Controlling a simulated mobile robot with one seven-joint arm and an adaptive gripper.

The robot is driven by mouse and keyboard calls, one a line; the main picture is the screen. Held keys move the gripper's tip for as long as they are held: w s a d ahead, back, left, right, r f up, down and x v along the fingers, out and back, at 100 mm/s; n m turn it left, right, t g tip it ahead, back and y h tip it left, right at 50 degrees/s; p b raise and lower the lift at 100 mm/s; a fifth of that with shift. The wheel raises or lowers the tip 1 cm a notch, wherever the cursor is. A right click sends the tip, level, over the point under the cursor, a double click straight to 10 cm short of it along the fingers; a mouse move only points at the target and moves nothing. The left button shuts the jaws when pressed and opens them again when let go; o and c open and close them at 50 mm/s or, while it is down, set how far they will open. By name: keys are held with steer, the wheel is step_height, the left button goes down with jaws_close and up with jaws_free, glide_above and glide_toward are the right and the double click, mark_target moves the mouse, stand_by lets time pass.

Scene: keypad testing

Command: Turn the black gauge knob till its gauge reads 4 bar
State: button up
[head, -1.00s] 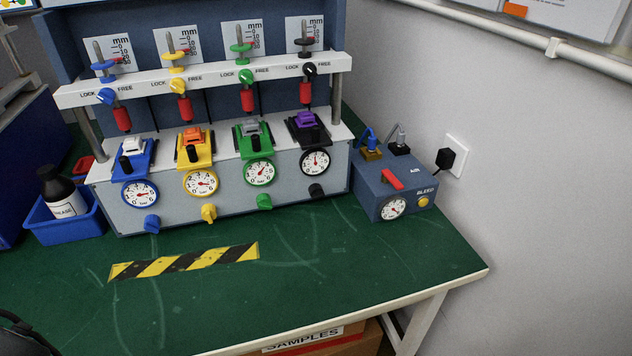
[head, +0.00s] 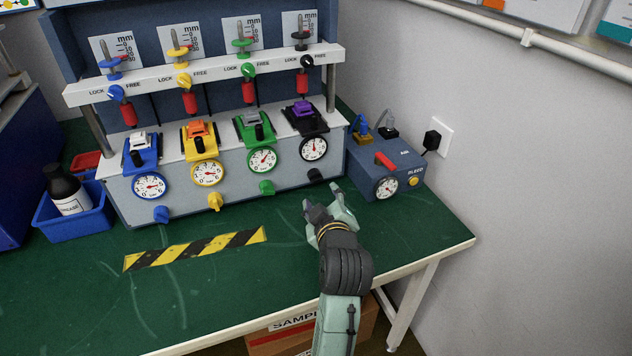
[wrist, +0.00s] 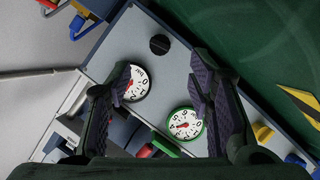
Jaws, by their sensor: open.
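The black gauge knob (head: 314,175) sits low on the grey panel front at its right end, below the black-rimmed gauge (head: 313,148). The gauge needle points roughly upward; its digits are too small to read surely. My gripper (head: 322,197) is open and empty, just in front of and below the knob, apart from it. In the wrist view the knob (wrist: 160,44) shows beyond and between the spread fingers (wrist: 163,66). The black-rimmed gauge (wrist: 136,84) is partly covered by the left finger there.
The green gauge (head: 262,160) and green knob (head: 267,187) are left of the black pair. A blue bleed box (head: 400,165) with a red handle stands close on the right. A striped tape strip (head: 195,248) lies on the green table; the table's front middle is clear.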

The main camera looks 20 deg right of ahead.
mark_target(317, 180)
steer(key=p+x, duration=0.2)
steer(key=x, duration=0.8)
steer(key=shift+w+r, duration=0.1)
steer(key=shift+w, duration=0.05)
steer(key=shift+c, duration=0.4)
jaws_close()
